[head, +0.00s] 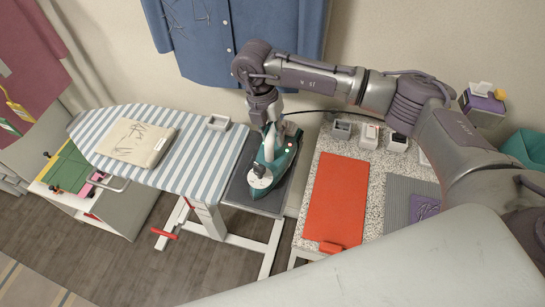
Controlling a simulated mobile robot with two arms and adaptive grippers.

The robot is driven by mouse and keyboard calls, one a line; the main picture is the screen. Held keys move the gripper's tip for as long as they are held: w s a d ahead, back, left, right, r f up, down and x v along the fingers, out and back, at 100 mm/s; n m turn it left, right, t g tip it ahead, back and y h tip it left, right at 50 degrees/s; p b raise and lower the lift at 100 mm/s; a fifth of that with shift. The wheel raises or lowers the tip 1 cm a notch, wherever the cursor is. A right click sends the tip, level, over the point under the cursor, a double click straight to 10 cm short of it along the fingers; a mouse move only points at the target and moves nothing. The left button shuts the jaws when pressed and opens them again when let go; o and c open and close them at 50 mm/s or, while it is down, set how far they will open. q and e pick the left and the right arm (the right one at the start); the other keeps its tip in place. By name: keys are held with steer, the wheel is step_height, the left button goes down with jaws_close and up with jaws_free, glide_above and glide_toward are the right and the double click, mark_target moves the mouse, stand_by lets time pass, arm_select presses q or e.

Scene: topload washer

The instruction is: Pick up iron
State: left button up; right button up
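The teal and white iron (265,176) rests on the dark grey plate (246,195) at the right end of the striped ironing board (211,155). My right arm reaches in from the right, and its gripper (277,128) points down at the back end of the iron, close to its handle. The fingers are small and partly hidden against the iron, so I cannot tell whether they are open or closed on it. My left gripper is not in view.
To the right, a speckled counter (312,188) holds a red mat (340,195) and small containers (369,135). A blue shirt (230,45) hangs behind. Floor shows in front.

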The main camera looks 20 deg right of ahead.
jaws_close()
steer(key=shift+w+r, duration=0.1)
steer(key=shift+r, duration=0.1)
steer(key=shift+r+b, duration=0.8)
steer(key=shift+r, duration=1.1)
steer(key=s+d+r+b, duration=0.2)
steer(key=s+r, duration=0.5)
steer(key=s, duration=0.4)
steer(key=shift+d+b, duration=0.3)
steer(key=shift+d, duration=0.6)
steer(key=shift+o, duration=0.7)
jaws_free()
jaws_close()
